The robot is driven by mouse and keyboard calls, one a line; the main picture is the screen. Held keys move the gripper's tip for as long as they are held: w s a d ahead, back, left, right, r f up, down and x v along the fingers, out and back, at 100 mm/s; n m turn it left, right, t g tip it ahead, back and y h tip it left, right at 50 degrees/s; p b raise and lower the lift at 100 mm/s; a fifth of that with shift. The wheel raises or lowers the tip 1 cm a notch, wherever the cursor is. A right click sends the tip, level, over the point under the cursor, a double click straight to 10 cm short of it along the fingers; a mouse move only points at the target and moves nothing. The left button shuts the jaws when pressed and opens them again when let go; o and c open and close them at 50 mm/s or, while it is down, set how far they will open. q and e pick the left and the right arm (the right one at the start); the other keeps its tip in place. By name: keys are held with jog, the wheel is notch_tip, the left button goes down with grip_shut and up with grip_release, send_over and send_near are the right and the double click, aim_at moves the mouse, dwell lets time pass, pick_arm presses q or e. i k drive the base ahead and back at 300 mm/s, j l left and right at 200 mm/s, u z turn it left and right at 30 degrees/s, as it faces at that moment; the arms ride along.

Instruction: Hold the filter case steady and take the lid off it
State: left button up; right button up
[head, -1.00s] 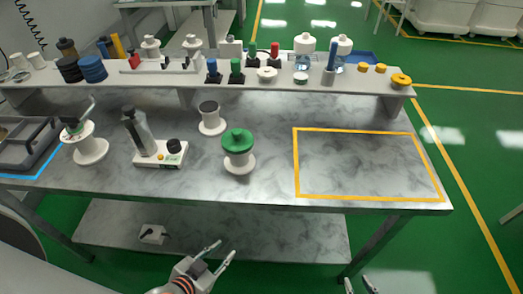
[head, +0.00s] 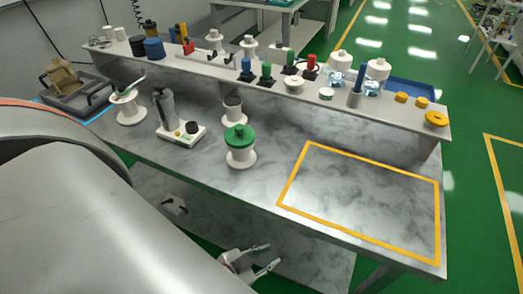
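The filter case (head: 240,158) is taken to be the white round body on a wide foot, standing upright on the marbled bench. Its green knobbed lid (head: 239,135) sits on top of it. My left gripper (head: 269,255) is low in front of the bench, below the case and apart from it. Its two fingers are spread with nothing between them. My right gripper is out of view.
A white cup-topped stand (head: 232,112) is just behind the case, and a grey device on a white base (head: 186,134) is to its left. A yellow-taped rectangle (head: 364,205) at right is empty. A raised shelf (head: 290,92) with bottles runs behind.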

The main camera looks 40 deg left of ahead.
aim_at(238, 159)
jog(key=i+l, duration=0.1)
jog(key=l, duration=0.4)
jog(key=i+l, duration=0.1)
jog(key=l, duration=0.35)
jog(key=l+u, duration=0.65)
jog(key=u, duration=0.9)
jog(key=i+l, duration=0.05)
